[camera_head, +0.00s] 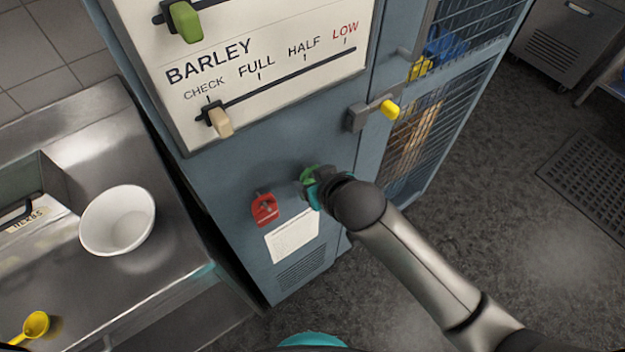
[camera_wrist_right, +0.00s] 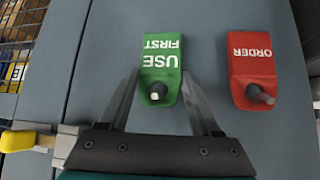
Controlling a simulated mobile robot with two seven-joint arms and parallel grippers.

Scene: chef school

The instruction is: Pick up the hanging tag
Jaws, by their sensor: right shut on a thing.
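A green hanging tag (camera_head: 306,175) reading "USE FIRST" hangs from a peg on the blue-grey cabinet front. It also shows in the right wrist view (camera_wrist_right: 160,55), upside down there. My right gripper (camera_head: 313,184) is at the cabinet front, its two fingers on either side of the green tag, shut on it. The tag's peg shows through near its top end. A red tag (camera_head: 265,209) reading "ORDER" hangs on its own peg beside it and also shows in the right wrist view (camera_wrist_right: 252,60). My left gripper is not in view.
A white card (camera_head: 292,238) and a vent are below the tags. A yellow-tipped latch (camera_head: 388,109) is on the cabinet's right part. Left, a steel counter (camera_head: 170,255) holds a white bowl (camera_head: 117,220) and a yellow scoop (camera_head: 35,325). The floor at right is mostly clear.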

